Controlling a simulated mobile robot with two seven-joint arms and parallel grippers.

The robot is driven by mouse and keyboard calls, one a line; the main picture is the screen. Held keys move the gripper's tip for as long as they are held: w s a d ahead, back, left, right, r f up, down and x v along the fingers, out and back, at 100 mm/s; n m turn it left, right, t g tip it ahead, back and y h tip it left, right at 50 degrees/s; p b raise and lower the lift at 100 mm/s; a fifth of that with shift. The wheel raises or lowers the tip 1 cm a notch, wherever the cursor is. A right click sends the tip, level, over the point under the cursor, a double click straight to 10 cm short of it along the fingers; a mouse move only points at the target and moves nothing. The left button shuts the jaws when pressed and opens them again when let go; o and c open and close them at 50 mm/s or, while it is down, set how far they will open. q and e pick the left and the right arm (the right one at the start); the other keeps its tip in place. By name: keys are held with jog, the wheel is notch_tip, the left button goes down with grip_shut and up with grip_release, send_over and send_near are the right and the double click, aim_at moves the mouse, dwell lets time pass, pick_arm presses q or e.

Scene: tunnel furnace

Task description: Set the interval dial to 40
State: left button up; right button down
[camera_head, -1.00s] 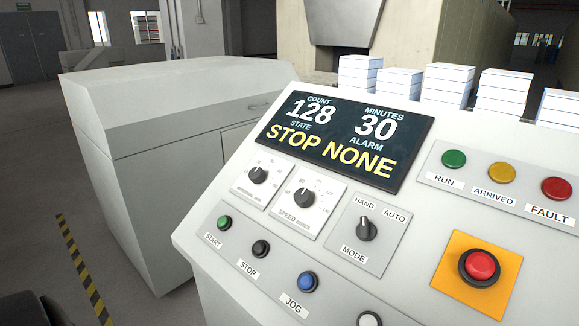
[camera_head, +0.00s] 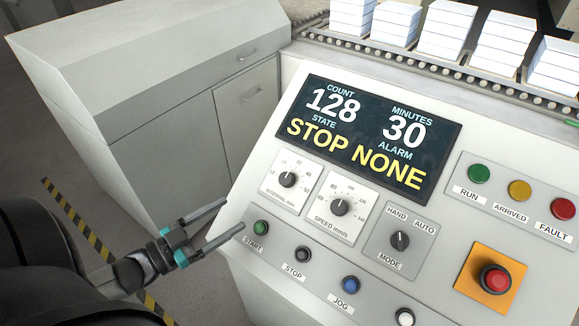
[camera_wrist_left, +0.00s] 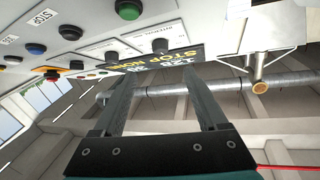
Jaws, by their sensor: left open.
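The interval dial (camera_head: 287,180) is a black knob on a white scale plate, at the upper left of the panel's controls. Its pointer setting is too small to read surely. The display (camera_head: 368,140) above reads MINUTES 30, COUNT 128, STOP, NONE. My left gripper (camera_head: 234,215) is open and empty, left of the panel, near the START button and below left of the interval dial, apart from it. In the left wrist view the open fingers (camera_wrist_left: 163,78) point towards the panel, with a dial knob (camera_wrist_left: 160,46) beyond them. My right gripper is not in view.
The speed dial (camera_head: 339,207) sits right of the interval dial, with the mode switch (camera_head: 400,240) further right. START (camera_head: 261,228), STOP (camera_head: 303,254) and JOG (camera_head: 351,285) buttons lie below. A red button (camera_head: 495,280) is on yellow. A grey cabinet (camera_head: 150,110) stands left.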

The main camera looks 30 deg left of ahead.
aim_at(281, 183)
pick_arm(q)
jog(key=x, duration=1.4)
jog(key=shift+w+d, duration=0.2)
jog(key=shift+w, duration=0.2)
jog(key=shift+r, duration=0.1)
grip_shut()
